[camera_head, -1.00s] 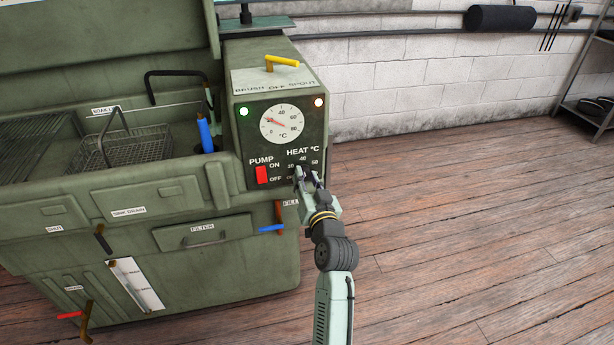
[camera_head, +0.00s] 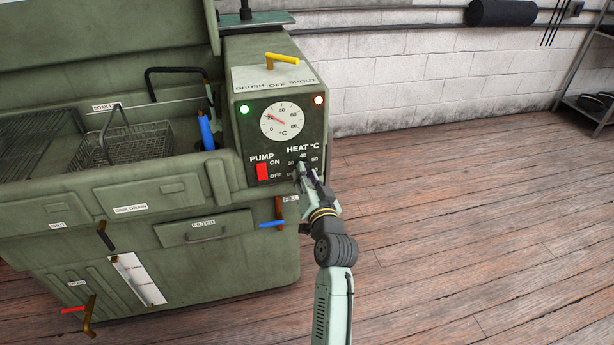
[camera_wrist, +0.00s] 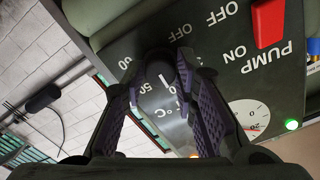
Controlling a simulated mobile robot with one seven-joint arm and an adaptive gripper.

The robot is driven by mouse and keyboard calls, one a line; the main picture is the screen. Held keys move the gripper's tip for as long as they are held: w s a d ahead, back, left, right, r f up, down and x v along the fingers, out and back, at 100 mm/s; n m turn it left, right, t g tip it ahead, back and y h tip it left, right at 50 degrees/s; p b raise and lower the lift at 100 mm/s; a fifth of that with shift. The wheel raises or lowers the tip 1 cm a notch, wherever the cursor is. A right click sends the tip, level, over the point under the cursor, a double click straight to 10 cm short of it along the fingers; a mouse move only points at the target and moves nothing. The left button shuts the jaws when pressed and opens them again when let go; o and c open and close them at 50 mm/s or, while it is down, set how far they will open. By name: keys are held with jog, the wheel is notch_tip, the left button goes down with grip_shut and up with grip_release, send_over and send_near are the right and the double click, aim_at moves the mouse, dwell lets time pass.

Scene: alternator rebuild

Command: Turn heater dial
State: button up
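The heater dial (camera_wrist: 162,82) is a dark round knob with a white pointer line, under the "HEAT °C" scale on the control panel (camera_head: 240,150). In the wrist view it sits between the two purple-padded fingers of my gripper (camera_wrist: 160,78), which appear closed against its sides. In the head view my gripper (camera_head: 306,172) is at the panel's lower right and hides most of the dial. The exact setting under the pointer is hard to read.
Left of the dial is a red pump switch (camera_head: 262,172), also in the wrist view (camera_wrist: 268,22). Above are a round temperature gauge (camera_head: 282,120), a lit green lamp (camera_head: 244,109) and an orange lamp (camera_head: 318,100). The wooden floor (camera_head: 470,220) to the right is clear.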

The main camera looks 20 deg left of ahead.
jog(key=o, duration=0.5)
jog(key=v, duration=1.2)
